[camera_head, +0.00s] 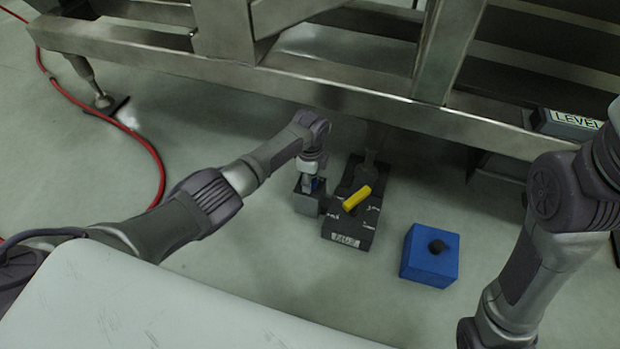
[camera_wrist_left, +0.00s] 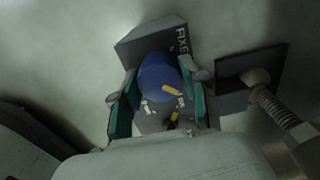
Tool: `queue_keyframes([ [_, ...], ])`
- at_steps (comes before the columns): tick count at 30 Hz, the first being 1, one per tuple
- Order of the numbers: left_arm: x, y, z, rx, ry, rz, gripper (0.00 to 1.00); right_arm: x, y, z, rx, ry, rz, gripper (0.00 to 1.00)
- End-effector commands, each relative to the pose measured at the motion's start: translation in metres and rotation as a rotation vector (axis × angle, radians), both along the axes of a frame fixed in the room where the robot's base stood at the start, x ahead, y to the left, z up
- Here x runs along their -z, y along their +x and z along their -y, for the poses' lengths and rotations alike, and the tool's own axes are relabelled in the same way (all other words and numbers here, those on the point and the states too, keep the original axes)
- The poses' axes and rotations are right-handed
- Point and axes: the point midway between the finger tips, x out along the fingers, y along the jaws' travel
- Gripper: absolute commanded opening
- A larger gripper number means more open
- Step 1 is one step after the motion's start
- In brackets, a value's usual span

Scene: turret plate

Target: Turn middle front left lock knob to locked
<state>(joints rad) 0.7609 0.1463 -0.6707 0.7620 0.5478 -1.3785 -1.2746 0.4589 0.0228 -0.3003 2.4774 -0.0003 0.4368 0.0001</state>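A dark block (camera_head: 347,230) with a white label and a yellow handle (camera_head: 357,197) stands on the floor under the metal frame. At its left side is a small grey box (camera_head: 307,203). My left gripper (camera_head: 312,184) points down over this box, with a bit of blue showing beside it. In the left wrist view, a round blue knob (camera_wrist_left: 157,75) with a yellow mark lies between the two green-padded fingers of my left gripper (camera_wrist_left: 160,95). I cannot tell whether the pads touch it. My right gripper is outside the head view.
A blue box (camera_head: 430,262) with a black knob stands apart on the right. The metal frame beam (camera_head: 330,92) runs just behind my left gripper. A red hose (camera_head: 155,160) lies on the left. A dark foot plate (camera_wrist_left: 250,75) shows in the left wrist view.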

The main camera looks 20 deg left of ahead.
Motion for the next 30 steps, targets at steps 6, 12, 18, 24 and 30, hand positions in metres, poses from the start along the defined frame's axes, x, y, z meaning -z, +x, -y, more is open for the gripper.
queue_keyframes([
  [6, 0.0, 0.0, 0.0, -0.003, 0.0, -0.002, 0.1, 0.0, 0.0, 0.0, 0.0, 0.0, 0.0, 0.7],
  [12, -0.001, 0.0, 0.0, -0.044, 0.0, -0.002, 0.1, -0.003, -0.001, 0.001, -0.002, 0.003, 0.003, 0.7],
  [18, -0.003, -0.001, 0.0, -0.155, 0.0, -0.003, 0.1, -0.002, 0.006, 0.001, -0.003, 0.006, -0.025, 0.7],
  [24, -0.003, -0.001, 0.0, -0.329, 0.0, -0.004, 0.1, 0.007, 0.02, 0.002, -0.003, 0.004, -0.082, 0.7],
  [30, -0.002, -0.001, 0.0, -0.52, 0.0, -0.004, 0.1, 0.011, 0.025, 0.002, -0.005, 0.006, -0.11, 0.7],
])
